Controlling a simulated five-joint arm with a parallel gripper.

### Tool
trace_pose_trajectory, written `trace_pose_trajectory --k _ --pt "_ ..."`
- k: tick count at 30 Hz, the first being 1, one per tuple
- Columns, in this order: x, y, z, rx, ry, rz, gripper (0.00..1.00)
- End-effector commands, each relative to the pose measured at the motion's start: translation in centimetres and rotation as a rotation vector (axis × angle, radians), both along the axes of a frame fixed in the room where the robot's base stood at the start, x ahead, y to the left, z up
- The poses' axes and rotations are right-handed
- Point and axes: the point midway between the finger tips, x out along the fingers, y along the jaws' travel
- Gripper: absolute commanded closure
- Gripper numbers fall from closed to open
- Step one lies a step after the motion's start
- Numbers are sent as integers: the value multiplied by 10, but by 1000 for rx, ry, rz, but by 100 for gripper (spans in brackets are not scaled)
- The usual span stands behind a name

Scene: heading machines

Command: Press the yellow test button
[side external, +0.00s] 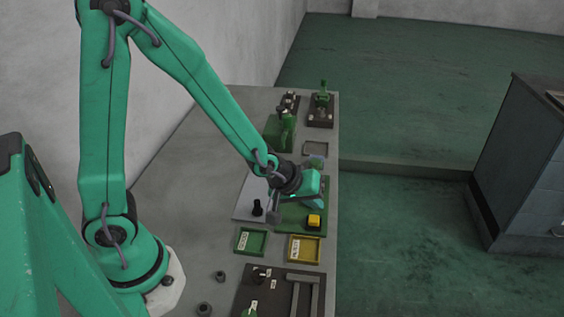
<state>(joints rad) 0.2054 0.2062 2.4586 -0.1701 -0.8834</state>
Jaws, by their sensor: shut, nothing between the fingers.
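The yellow test button (314,220) is a small yellow block on a dark base, on a green plate (293,226) near the right edge of the bench. My gripper (277,216) is shut and empty. It is over the left part of the green plate, to the left of the button and apart from it in this view. Its height above the plate cannot be told. The fingertips are small and partly blend with the plate.
A black knob (257,207) stands on a pale plate left of my gripper. A green tray (251,241) and a yellow tray (304,249) lie in front. A dark panel with levers (277,291) is nearest. Green machines (280,130) stand behind. The bench's left side (190,200) is clear.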

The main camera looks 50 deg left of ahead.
Motion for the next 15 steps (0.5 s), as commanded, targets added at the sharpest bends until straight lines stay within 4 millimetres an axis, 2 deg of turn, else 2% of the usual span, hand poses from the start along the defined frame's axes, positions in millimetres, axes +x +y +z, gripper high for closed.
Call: trace_pose_trajectory --k 6,15 --pt "-1 0 -14 0 3 0 100" --pt "0 0 -17 0 0 0 100"
